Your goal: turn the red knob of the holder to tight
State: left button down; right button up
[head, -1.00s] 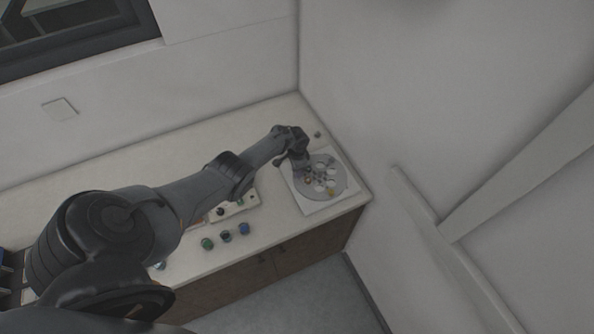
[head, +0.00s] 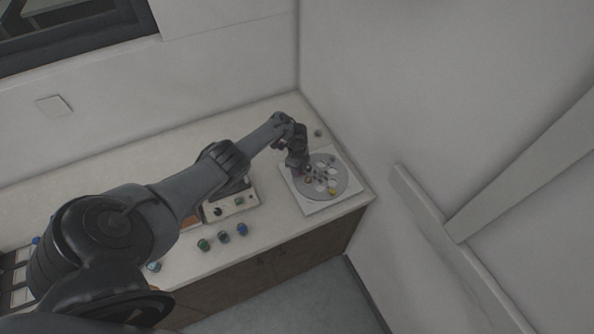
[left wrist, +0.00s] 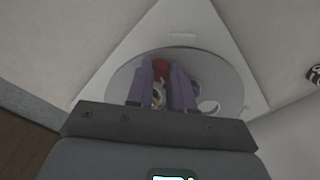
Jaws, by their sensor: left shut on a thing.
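The holder is a round grey disc (head: 341,180) on a white square base (head: 316,207) at the right end of the counter. Several small round parts and light openings show on the disc. The red knob (left wrist: 161,67) shows in the left wrist view, between the tips of two purple fingers. My left gripper (left wrist: 161,75) is shut on it. In the head view my left gripper (head: 299,171) points down over the left part of the disc and hides the knob. The knob's tight mark cannot be made out. My right gripper is not in view.
Green (head: 204,245), dark (head: 224,237) and blue (head: 242,229) capped pieces stand along the counter's front edge. A control box (head: 230,208) sits behind them, partly under my left arm. A small round piece (head: 318,133) lies behind the holder. Walls stand close behind and right.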

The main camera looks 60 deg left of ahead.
pick_arm(q)
jog(key=shift+m+b, duration=0.3)
jog(key=shift+m, duration=0.6)
jog(key=c, duration=1)
grip_release()
jog(key=shift+r, duration=0.15)
notch_tip(320, 180, up, 11)
jog(key=p, duration=0.3)
jog(key=shift+f, duration=0.2)
